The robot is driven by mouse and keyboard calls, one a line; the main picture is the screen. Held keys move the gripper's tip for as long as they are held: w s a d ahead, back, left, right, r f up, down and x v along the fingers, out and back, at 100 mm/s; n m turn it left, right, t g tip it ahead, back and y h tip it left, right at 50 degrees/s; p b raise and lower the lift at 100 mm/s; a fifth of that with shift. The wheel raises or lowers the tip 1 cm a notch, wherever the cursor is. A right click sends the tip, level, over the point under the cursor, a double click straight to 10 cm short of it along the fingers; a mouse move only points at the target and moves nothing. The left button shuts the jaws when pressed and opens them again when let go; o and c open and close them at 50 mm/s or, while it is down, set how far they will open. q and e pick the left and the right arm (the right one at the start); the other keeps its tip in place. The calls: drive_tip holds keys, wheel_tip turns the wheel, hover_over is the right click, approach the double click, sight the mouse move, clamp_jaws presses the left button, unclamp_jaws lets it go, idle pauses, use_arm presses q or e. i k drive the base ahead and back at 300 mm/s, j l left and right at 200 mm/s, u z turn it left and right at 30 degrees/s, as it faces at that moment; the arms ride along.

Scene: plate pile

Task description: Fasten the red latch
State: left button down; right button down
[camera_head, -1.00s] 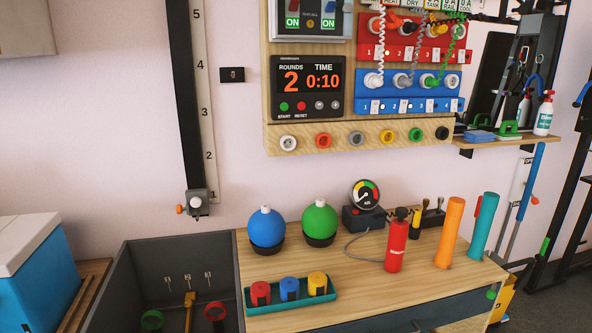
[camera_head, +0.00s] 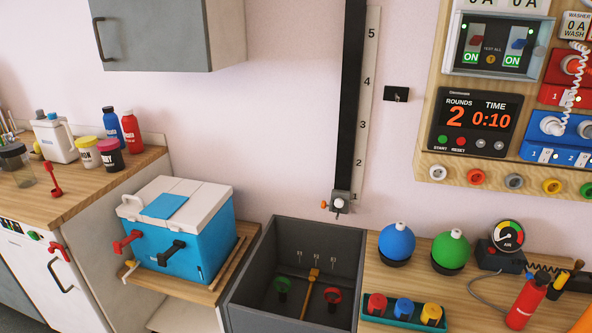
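A blue cooler (camera_head: 190,248) with a white lid (camera_head: 172,197) stands on a wooden shelf left of the grey bin. A red latch (camera_head: 127,242) is on the left part of the cooler's front, and a black latch (camera_head: 172,252) is to its right. Both latches appear to stick out from the front; I cannot tell exactly how they sit against the lid. The lid looks down on the cooler, with a blue panel on top. Neither of my grippers is in view.
A wooden counter (camera_head: 90,190) with bottles and tubs is at the left, with a red lever (camera_head: 54,180) on it. A grey bin (camera_head: 262,282) stands right of the cooler. A grey wall cabinet (camera_head: 165,40) hangs above. The space before the cooler looks clear.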

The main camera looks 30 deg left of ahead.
sight(117, 246)
drive_tip(key=u, duration=1.7)
drive_tip(key=i+j+z, duration=0.5)
drive_tip(key=k+l, duration=0.05)
drive_tip(key=l, duration=0.05)
